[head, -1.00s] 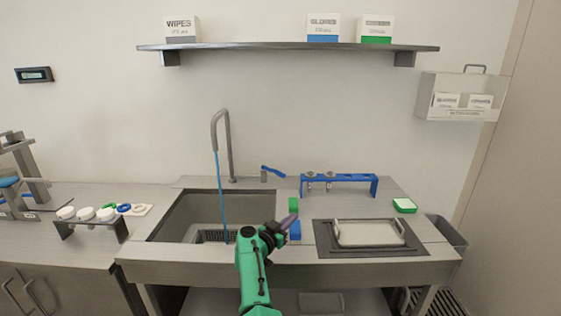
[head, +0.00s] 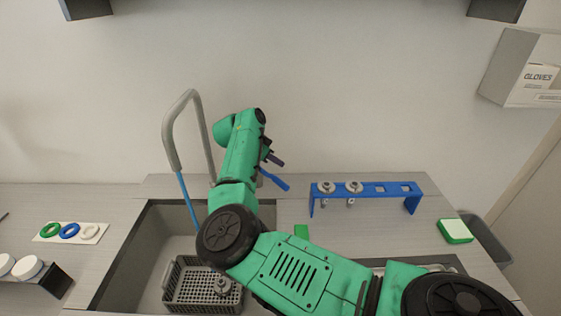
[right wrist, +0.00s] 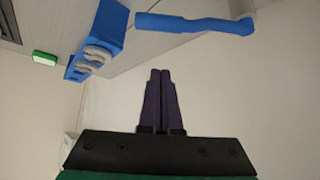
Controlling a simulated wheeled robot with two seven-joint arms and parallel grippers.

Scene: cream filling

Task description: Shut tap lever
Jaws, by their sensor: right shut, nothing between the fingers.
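The blue tap lever (head: 273,180) sticks out to the right behind the sink, partly hidden by my right arm. It also shows at the top of the right wrist view (right wrist: 185,23), joined to a grey post. My right gripper (head: 274,158) is by the wall just above the lever in the head view. Its dark purple fingers (right wrist: 160,72) are shut together and empty, with a visible gap to the lever in the wrist view. The grey tap spout (head: 172,135) has a blue water stream (head: 187,200) running down into the sink.
A blue rack (head: 368,188) with metal nozzles stands right of the lever. A grey basket (head: 175,285) holding a metal part lies in the sink (head: 125,255). A green-and-white sponge (head: 455,231) lies at right. The wall is close behind my gripper.

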